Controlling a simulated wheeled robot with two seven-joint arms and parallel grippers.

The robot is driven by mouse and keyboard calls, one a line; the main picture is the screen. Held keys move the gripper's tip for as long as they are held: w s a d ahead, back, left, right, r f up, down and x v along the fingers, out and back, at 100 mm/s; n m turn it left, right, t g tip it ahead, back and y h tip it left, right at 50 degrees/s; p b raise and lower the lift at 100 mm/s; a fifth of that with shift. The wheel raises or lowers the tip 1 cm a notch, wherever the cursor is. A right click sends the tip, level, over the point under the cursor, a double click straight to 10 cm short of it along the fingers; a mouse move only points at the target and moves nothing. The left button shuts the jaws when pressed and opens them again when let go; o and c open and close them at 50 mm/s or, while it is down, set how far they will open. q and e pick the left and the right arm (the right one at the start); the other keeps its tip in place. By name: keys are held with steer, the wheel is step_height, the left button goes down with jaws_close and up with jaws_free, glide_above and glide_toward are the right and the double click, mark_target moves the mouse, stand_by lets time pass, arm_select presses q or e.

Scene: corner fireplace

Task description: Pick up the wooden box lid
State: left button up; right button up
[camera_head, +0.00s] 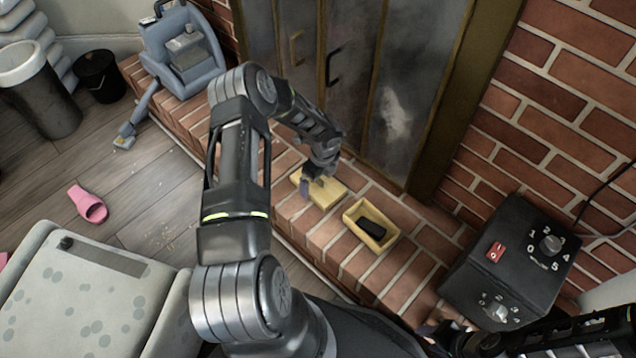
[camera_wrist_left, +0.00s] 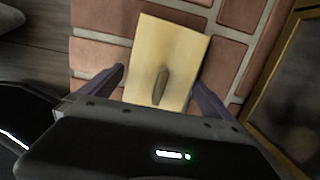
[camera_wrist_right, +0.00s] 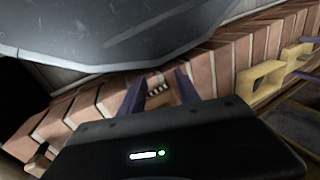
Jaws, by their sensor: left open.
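The wooden box lid (camera_head: 330,196) is a pale yellow flat piece lying on the brick hearth. In the left wrist view the lid (camera_wrist_left: 178,50) shows a raised handle (camera_wrist_left: 161,86) on its top. My left gripper (camera_head: 316,188) is over the lid; in the left wrist view its open fingers (camera_wrist_left: 165,85) stand on either side of the lid's near part, with the handle between them. The open wooden box (camera_head: 351,216) stands on the hearth to the right, with a black object (camera_head: 372,228) inside. My right gripper (camera_wrist_right: 157,92) has its fingers apart and nothing between them.
A black box with dials (camera_head: 510,255) stands on the hearth at the right. Glass fireplace doors (camera_head: 350,80) rise behind the lid. A blue-grey machine (camera_head: 185,50) sits at the hearth's far left end. A pink slipper (camera_head: 88,204) lies on the floor.

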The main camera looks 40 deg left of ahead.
arm_select(q)
steer(key=c, duration=1.1)
step_height(320, 180, up, 10)
steer(key=p, duration=0.3)
stand_by(0.6)
